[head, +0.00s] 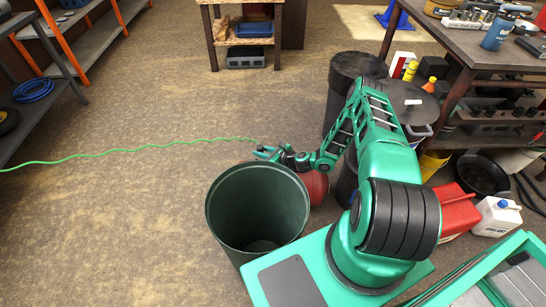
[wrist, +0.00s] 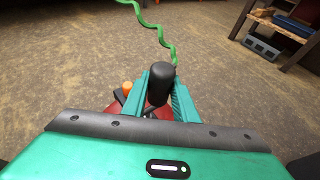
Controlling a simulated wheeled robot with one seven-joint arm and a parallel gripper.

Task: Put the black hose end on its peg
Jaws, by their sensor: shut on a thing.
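My gripper (head: 266,152) is out past the rim of the dark green bin in the head view. In the wrist view its two green fingers (wrist: 164,78) are shut on the black hose end (wrist: 159,86), a rounded black cylinder. The green hose (wrist: 158,30) runs from the hose end across the floor. In the head view the hose (head: 130,152) trails wavily to the left edge, and the hose end is too small to make out. I cannot make out the peg in either view.
The empty green bin (head: 218,200) stands just below my gripper in the head view, with a red rounded thing (head: 316,186) beside it. Black bins (head: 345,75) stand right, near a cluttered workbench (head: 470,55). Shelves (head: 40,105) line the left. The floor between is mostly clear.

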